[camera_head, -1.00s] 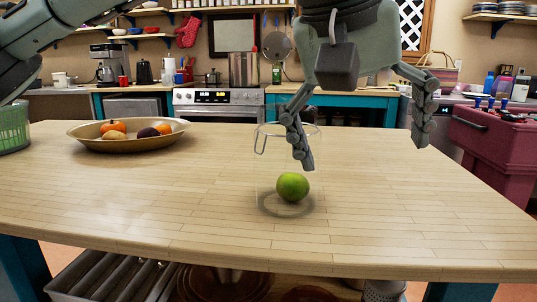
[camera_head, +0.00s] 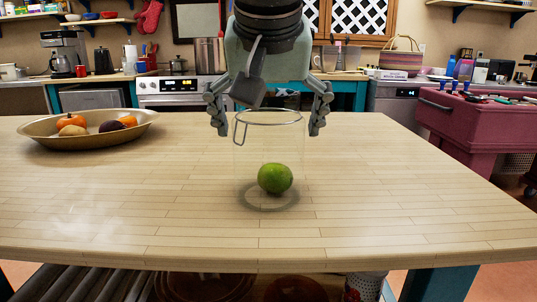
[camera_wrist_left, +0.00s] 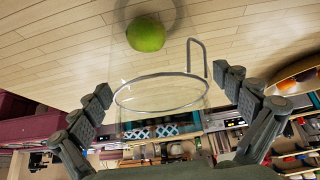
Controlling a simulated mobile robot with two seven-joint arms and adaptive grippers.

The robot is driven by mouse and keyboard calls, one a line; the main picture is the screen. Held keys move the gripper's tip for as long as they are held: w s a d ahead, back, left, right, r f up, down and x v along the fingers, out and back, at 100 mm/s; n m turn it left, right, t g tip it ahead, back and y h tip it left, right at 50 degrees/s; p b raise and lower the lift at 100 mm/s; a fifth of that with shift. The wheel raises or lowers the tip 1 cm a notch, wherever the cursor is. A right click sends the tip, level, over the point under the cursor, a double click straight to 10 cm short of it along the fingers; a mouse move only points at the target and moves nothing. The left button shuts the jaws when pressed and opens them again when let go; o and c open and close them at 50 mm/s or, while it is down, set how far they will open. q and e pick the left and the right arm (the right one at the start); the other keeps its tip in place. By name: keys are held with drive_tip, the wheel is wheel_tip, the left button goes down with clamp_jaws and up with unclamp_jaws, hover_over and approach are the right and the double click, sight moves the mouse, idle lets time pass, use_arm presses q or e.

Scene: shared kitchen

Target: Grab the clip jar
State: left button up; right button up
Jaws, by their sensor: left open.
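The clip jar (camera_head: 268,148) is a clear glass jar with a metal rim and a wire clip on its left side. It stands upright on the wooden table (camera_head: 120,205), with a green lime (camera_head: 275,179) showing inside or through it. My left gripper (camera_head: 268,132) is open at the jar's top, one finger to each side of the rim, apart from the glass. In the left wrist view the jar's rim (camera_wrist_left: 150,108) lies between the two spread fingers, and the lime (camera_wrist_left: 145,35) shows beyond it. My right gripper is not in view.
A shallow bowl (camera_head: 45,140) with several fruits stands at the table's left. The table around the jar is clear.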

use_arm(q)
drive_tip(key=c, duration=1.5)
drive_tip(key=shift+w, duration=0.1)
drive_tip(key=shift+c, duration=0.2)
drive_tip(key=shift+r, duration=0.1)
